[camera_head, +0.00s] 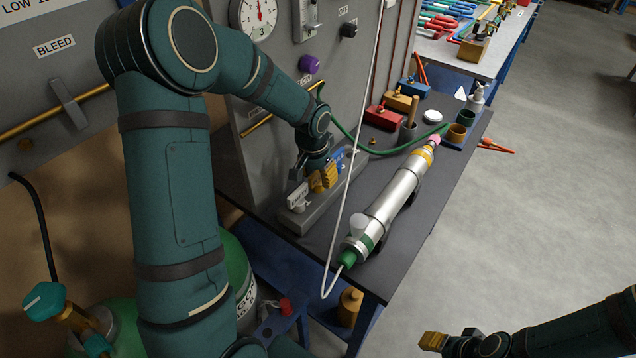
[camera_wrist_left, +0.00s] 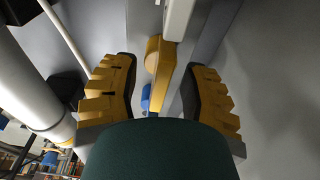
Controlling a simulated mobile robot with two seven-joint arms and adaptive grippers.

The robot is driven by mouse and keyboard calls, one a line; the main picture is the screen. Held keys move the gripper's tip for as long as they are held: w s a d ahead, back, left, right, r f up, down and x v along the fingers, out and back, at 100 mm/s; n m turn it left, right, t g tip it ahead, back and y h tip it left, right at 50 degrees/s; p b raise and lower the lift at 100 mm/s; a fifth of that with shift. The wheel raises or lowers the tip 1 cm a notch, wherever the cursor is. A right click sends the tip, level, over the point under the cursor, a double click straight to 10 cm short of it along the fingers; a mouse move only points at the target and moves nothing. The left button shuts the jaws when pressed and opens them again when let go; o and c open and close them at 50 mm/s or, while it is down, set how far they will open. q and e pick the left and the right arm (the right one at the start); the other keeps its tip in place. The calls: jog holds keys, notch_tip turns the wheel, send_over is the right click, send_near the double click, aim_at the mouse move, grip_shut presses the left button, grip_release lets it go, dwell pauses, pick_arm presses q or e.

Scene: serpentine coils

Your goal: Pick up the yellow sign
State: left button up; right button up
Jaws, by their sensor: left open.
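The yellow sign (camera_wrist_left: 157,75) shows in the left wrist view as a yellow piece with a rounded face, between a white piece (camera_wrist_left: 179,18) and a blue piece (camera_wrist_left: 146,99). My left gripper (camera_wrist_left: 162,75) is open, with one yellow-padded finger on each side of the sign and gaps visible to both. In the head view my left gripper (camera_head: 319,179) is low over the grey stand (camera_head: 322,211), among the white and blue pieces. There the yellow pads and the sign are hard to tell apart. My right gripper (camera_head: 433,341) is at the lower right, away from the table; its opening is unclear.
A large silver cylinder (camera_head: 393,205) lies on the dark table just right of the stand. A pale tube (camera_head: 347,200) hangs close to my left gripper, and a green hose (camera_head: 372,151) runs behind. The grey panel (camera_head: 285,90) stands behind. Floor at right is clear.

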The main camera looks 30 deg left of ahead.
pick_arm(q)
grip_shut()
